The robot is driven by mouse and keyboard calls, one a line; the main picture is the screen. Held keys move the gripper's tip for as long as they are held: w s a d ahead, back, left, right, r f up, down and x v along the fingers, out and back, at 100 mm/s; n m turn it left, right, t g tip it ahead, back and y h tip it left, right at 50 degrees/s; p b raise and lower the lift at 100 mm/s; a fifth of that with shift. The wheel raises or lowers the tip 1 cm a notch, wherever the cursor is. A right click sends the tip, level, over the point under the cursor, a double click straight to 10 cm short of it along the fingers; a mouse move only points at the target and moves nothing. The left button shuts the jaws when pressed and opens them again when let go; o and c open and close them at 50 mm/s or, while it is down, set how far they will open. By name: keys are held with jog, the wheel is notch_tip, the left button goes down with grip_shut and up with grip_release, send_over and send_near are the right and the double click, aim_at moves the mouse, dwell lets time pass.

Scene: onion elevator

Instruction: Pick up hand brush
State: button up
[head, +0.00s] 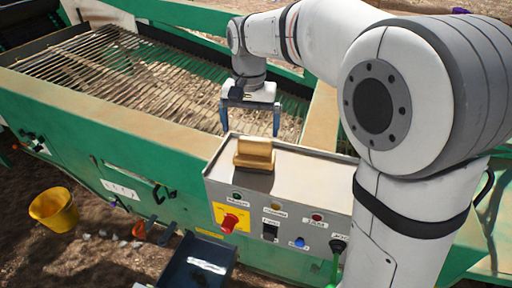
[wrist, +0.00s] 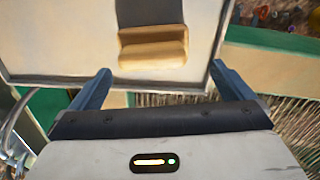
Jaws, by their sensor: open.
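A tan, wooden-looking block with a stepped shape (head: 254,153) lies on top of the grey control box (head: 310,172) in the head view. It may be the hand brush; no bristles can be clearly made out. The same block shows at upper middle in the wrist view (wrist: 153,47), with a dark patch beside it. My gripper (head: 250,121) is open and empty. It hangs beyond the block, near the box's far edge, with its fingers pointing down. In the wrist view the block lies ahead, between the lines of the two fingers (wrist: 160,72), apart from them.
The control box front carries a red knob (head: 231,222) on a yellow plate, and several buttons. A slatted bed (head: 110,70) in a green frame lies behind and left. A yellow bucket (head: 54,209) and a dark blue crate (head: 172,262) stand below.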

aim_at(255, 139)
jog(key=shift+d+f+p, duration=0.2)
jog(key=shift+f, duration=0.8)
jog(key=shift+d+f+p, duration=0.15)
jog(key=shift+f, duration=0.8)
jog(key=shift+d+f+p, duration=0.2)
jog(key=shift+f, duration=0.8)
jog(key=shift+c, duration=0.6)
jog(key=c, duration=0.9)
